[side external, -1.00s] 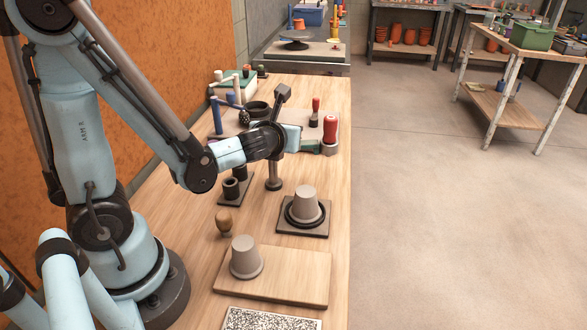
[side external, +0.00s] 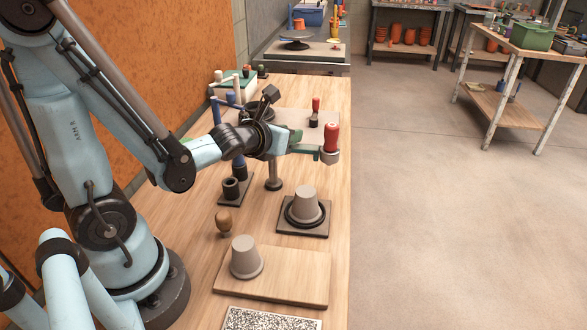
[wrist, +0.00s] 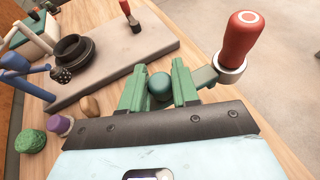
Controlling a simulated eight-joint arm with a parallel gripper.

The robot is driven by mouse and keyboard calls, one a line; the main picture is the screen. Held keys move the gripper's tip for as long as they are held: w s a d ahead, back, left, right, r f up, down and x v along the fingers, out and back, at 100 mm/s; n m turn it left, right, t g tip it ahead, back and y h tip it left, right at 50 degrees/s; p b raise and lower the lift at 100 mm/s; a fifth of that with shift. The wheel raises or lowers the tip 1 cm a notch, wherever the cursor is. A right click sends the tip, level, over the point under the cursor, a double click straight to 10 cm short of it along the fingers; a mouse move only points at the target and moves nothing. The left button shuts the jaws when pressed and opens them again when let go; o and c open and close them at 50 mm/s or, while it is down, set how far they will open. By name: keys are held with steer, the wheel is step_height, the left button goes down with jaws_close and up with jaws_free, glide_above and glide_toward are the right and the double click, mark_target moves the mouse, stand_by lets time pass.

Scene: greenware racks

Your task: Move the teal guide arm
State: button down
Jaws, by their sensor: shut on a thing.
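The teal guide arm (wrist: 160,86) shows in the wrist view as a rounded teal knob between my green fingers, with a grey-teal link running right to a red handle (wrist: 246,38) in a grey collar. My gripper (wrist: 159,88) is closed around the knob. In the side view my gripper (side external: 303,148) is level above the bench, and the red handle (side external: 331,138) stands upright just past the fingertips. A grey post (side external: 273,172) rises beneath my wrist. The fingers hide most of the guide arm, and its joint to the post is hidden.
A grey cup (side external: 306,202) sits on a dark square base below my gripper. Another cup (side external: 245,256) stands on a wooden board (side external: 300,278). A wooden knob (side external: 223,222), dark cylinders (side external: 231,188) and a red-handled stamp (side external: 315,110) are nearby. Open floor lies right of the bench.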

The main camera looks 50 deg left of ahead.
steer(key=shift+a, duration=0.1)
steer(key=c, duration=0.9)
jaws_free()
steer(key=shift+s+d+r, duration=0.3)
steer(key=shift+s+r, duration=0.4)
steer(key=shift+r, duration=0.8)
steer(key=shift+s+d+r, duration=0.35)
steer(key=shift+s+r, duration=0.4)
steer(key=shift+r, duration=0.75)
steer(key=shift+s+d+r, duration=0.3)
steer(key=shift+s+r, duration=0.4)
steer(key=shift+r, duration=0.8)
